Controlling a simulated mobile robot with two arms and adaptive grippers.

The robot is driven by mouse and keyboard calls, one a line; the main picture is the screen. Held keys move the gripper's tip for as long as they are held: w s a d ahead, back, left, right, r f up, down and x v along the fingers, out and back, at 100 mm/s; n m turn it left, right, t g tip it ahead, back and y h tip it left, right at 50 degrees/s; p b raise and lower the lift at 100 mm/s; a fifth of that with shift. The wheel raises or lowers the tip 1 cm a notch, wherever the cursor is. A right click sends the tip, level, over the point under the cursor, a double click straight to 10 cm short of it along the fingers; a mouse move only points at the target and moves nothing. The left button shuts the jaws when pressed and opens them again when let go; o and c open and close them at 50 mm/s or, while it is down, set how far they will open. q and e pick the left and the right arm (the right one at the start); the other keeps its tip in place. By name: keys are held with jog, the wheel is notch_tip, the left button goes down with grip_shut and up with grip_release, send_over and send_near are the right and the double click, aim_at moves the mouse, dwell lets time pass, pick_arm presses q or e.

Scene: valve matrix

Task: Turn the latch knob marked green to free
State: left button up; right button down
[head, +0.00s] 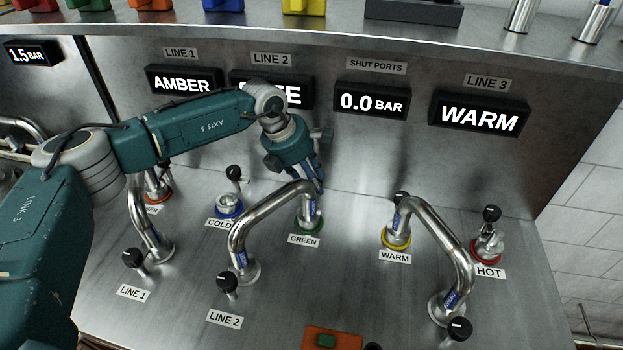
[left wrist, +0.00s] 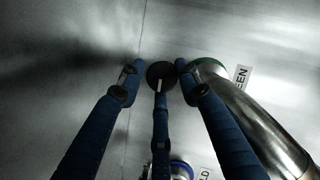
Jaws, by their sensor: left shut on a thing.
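The green-marked port (head: 309,224) has a green ring at its base and a "GREEN" label (head: 304,240) in front. A curved steel pipe (head: 262,215) ends at this port. My left gripper (head: 318,184) reaches down behind the pipe's end there. In the left wrist view, a round black knob (left wrist: 160,73) with a white mark lies between the blue fingertips, beside the green ring (left wrist: 207,68). The gripper is shut on this knob. In the head view the knob is hidden by the gripper and pipe. My right gripper is out of view.
A blue "COLD" port (head: 229,207) stands left, a yellow "WARM" port (head: 396,239) and red "HOT" port (head: 487,250) right. A second pipe (head: 443,235) arches at right. My arm partly covers the LINE 2 display (head: 294,95); "EE" shows.

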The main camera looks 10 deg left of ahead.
pick_arm(q)
jog(key=n+b, duration=0.1)
jog(key=d+n+t+b, duration=0.1)
jog(key=n, duration=0.1)
jog(key=shift+y+b, duration=0.35)
jog(key=shift+y, duration=0.05)
jog(key=n+y+b, duration=0.1)
jog(key=n+b, duration=0.2)
jog(key=shift+r+t, duration=0.15)
jog(key=shift+t, duration=0.25)
jog(key=shift+r+n+y+b, duration=0.15)
jog(key=shift+n+y+b, duration=0.15)
jog(key=shift+n+b, duration=0.7)
jog(key=shift+r+n+b, duration=0.1)
jog(key=shift+n+b, duration=0.2)
jog(key=shift+b, duration=0.15)
jog(key=shift+w, duration=0.1)
jog(key=shift+r, duration=0.1)
jog(key=o, duration=1.1)
jog(key=shift+c, duration=0.2)
jog(key=shift+f+y, duration=0.2)
jog(key=shift+y, duration=0.1)
jog(key=shift+f, duration=0.15)
